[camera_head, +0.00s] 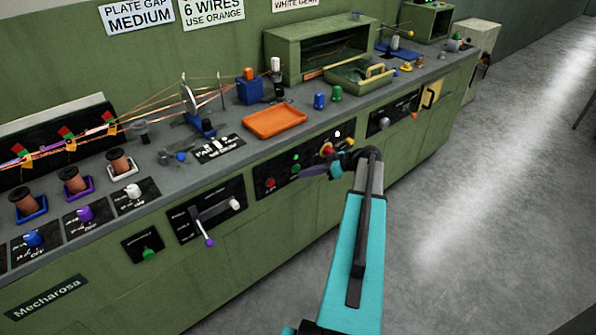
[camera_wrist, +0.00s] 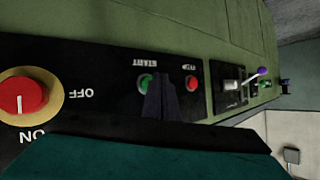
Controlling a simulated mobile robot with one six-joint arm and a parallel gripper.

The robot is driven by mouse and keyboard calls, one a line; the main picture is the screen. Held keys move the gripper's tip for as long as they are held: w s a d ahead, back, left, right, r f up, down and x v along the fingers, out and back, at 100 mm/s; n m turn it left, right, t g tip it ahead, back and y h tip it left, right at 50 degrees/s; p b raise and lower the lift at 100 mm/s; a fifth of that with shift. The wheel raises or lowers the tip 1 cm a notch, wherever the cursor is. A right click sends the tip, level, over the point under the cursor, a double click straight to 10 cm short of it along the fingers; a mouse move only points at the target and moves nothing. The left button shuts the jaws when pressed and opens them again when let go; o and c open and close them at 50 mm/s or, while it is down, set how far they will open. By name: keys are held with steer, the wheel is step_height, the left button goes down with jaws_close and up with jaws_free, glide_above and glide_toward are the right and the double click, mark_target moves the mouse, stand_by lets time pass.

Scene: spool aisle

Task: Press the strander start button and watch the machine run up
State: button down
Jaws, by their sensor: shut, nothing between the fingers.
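The green start button (camera_wrist: 145,85) is in the wrist view under an upside-down START label, partly covered by my dark fingers. My gripper (camera_wrist: 160,98) is shut and empty, with its tips at or just in front of the button; I cannot tell whether they touch. The red stop button (camera_wrist: 191,83) is just to the right. In the head view my gripper (camera_head: 308,171) is beside the panel (camera_head: 310,160) with the green button (camera_head: 295,169) and red button (camera_head: 270,183). The strander's disc (camera_head: 188,98) stands on the bench with copper wires fanned through it.
A red rotary switch on a yellow ring (camera_wrist: 22,103), marked ON and OFF, is close at the left of the wrist view. A purple-tipped lever (camera_head: 205,228) sticks out left of the panel. An orange tray (camera_head: 274,133) lies above. The floor at right is clear.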

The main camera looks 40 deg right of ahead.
steer(key=shift+w+f+b, duration=0.1)
steer(key=shift+w+b, duration=0.1)
steer(key=shift+b, duration=0.1)
steer(key=shift+w, duration=0.25)
steer(key=shift+w+b, duration=0.2)
steer(key=shift+b, duration=0.1)
stand_by(0.7)
steer(key=shift+s, duration=0.2)
steer(key=shift+s+b, duration=0.45)
steer(key=shift+b, duration=0.05)
stand_by(0.4)
steer(key=s+b, duration=0.2)
steer(key=s, duration=0.4)
steer(key=shift+a+b, duration=0.2)
steer(key=shift+b, duration=0.1)
